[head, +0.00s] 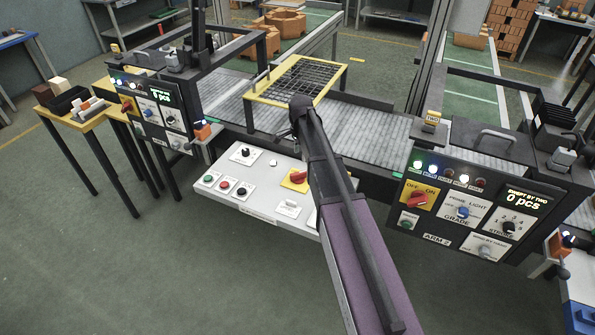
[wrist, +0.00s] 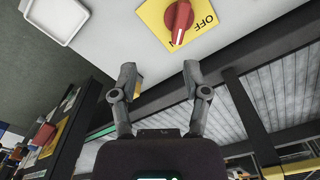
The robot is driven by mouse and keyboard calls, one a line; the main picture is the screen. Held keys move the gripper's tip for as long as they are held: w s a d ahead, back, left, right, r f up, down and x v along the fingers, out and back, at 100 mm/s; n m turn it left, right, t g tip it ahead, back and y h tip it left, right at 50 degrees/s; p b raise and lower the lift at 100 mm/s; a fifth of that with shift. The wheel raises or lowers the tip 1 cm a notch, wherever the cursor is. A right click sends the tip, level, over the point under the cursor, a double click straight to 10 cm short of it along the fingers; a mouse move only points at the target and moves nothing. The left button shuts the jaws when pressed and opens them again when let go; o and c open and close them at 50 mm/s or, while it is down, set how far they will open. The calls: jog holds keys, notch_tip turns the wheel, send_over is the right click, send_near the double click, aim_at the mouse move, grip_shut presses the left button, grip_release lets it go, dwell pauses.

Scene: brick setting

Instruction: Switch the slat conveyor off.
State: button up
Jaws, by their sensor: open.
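The slat conveyor (head: 362,135) runs across the head view as a bed of grey slats, and its slats (wrist: 285,95) also show in the wrist view. A white control panel (head: 255,200) is fixed at its near side. On it a red rotary knob (head: 298,177) sits on a yellow plate, partly behind my arm. In the wrist view the red knob (wrist: 179,18) shows close up on its yellow plate (wrist: 152,18). Its white mark points away from OFF, toward a partly hidden label. My gripper (wrist: 160,72) is open and empty, apart from the knob. The head view hides its fingers.
The white panel also carries green, red and black controls. A dark arm console (head: 465,212) stands at right, with its own red OFF/ON knob (head: 418,200); a similar console (head: 150,112) stands at left. A yellow-framed grid (head: 296,80) stands over the conveyor. Open floor lies in front.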

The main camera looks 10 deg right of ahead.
aim_at(298, 172)
jog(key=w, duration=0.1)
jog(key=w+m, duration=0.2)
jog(key=shift+w+r, duration=0.25)
jog(key=shift+r, duration=0.05)
jog(key=shift+f, duration=0.2)
notch_tip(298, 172, down, 13)
jog(key=b, duration=1.3)
jog(key=shift+f, duration=0.2)
grip_shut()
dwell(0.4)
